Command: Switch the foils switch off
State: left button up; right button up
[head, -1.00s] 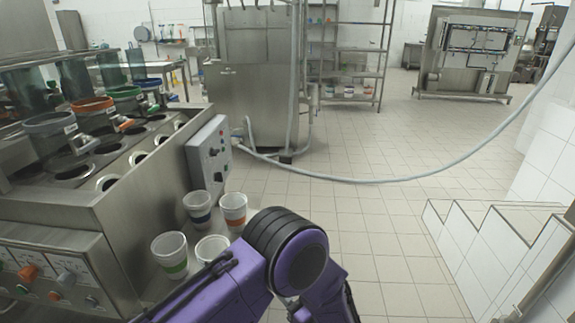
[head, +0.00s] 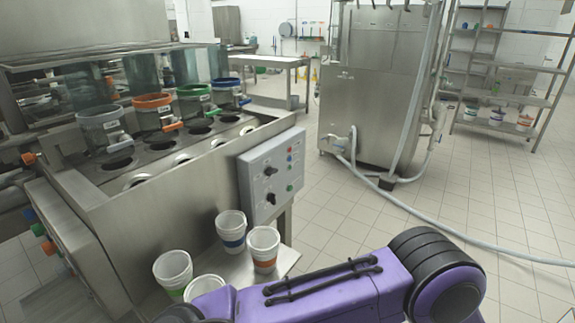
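A grey control panel (head: 272,173) is fixed to the right end of the steel filling machine (head: 165,200). It carries black rotary switches, an upper one (head: 270,171) and a lower one (head: 271,199), and small coloured buttons along its right side. The labels are too small to read, so I cannot tell which is the foils switch. A second set of coloured knobs (head: 38,229) shows at the machine's far left front. Neither gripper is in view.
Several cups stand on a steel shelf below the panel, including a blue-banded one (head: 230,229) and an orange-banded one (head: 264,248). A grey hose (head: 440,229) runs across the tiled floor. Free floor lies right of the panel.

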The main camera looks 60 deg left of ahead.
aim_at(271, 198)
jog(key=u, duration=0.7)
jog(key=i, duration=1.15)
jog(key=u, duration=0.85)
